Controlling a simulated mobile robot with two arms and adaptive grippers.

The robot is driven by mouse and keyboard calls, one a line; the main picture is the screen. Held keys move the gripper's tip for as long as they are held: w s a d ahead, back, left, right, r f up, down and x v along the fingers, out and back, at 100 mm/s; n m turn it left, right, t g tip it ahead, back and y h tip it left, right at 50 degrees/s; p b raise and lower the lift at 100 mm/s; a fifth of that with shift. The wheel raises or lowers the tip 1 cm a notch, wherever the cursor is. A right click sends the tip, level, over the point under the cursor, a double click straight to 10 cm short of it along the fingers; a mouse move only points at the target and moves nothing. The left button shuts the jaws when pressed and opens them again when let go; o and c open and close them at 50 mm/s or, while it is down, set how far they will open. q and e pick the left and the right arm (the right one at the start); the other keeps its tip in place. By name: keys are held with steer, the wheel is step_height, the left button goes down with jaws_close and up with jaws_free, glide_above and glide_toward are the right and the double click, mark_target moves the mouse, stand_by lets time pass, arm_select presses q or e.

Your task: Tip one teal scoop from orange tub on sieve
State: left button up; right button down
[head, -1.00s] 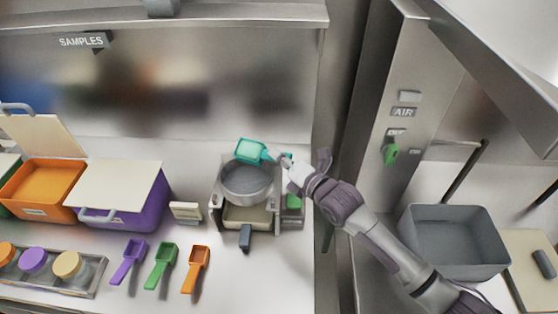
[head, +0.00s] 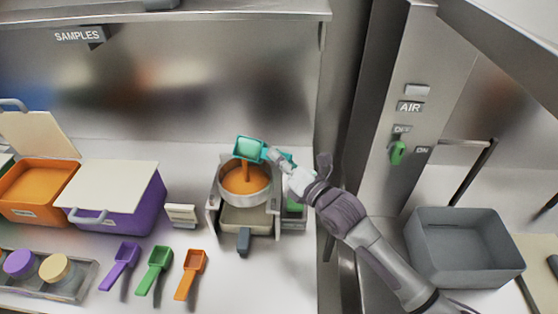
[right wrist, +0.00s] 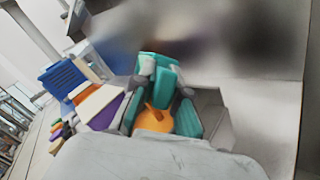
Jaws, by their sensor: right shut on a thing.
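The teal scoop (head: 249,149) is tilted over the round sieve (head: 245,196) in the head view. Orange material runs down from it and covers the sieve's inside. My right gripper (head: 277,156) is shut on the scoop's handle, just right of and above the sieve. In the right wrist view the teal scoop (right wrist: 188,118) shows between the fingers, with orange material (right wrist: 155,120) beyond it. The orange tub (head: 32,207) stands at the left with its lid raised; orange fills its inside. My left gripper is not in view.
A purple tub (head: 130,215) with a pale lid stands left of the sieve stand (head: 250,221). Purple (head: 120,266), green (head: 154,270) and orange (head: 190,274) scoops lie in front. A grey bin (head: 463,247) stands right, beyond the cabinet wall.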

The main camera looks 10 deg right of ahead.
steer(key=shift+s+a+f+n+t+y+b, duration=0.2)
steer(key=shift+n+b, duration=0.4)
steer(key=shift+b, duration=0.5)
steer(key=shift+s+d+f+n+t+y+b, duration=0.15)
steer(key=shift+n+y+b, duration=0.35)
steer(key=shift+b, duration=0.6)
steer(key=shift+a+f+n+t+y+b, duration=0.15)
steer(key=shift+n+t+b, duration=0.1)
steer(key=shift+n+b, duration=0.65)
steer(key=shift+s+a+f+n+y+b, duration=0.15)
steer(key=shift+n+y+b, duration=0.15)
steer(key=shift+n+b, duration=0.45)
steer(key=shift+d+f+n+y+b, duration=0.15)
steer(key=shift+n+y+b, duration=0.25)
steer(key=shift+b, duration=0.8)
steer(key=shift+s+a+f+n+y+b, duration=0.2)
steer(key=shift+n+b, duration=0.35)
steer(key=shift+b, duration=0.4)
steer(key=shift+w+r, duration=0.1)
steer(key=shift+r, duration=0.05)
steer(key=r+m+h+p, duration=0.1)
steer(key=m+p, duration=0.1)
steer(key=p, duration=0.2)
steer(key=shift+r+p, duration=0.35)
steer(key=shift+m, duration=0.3)
steer(key=shift+f, duration=0.25)
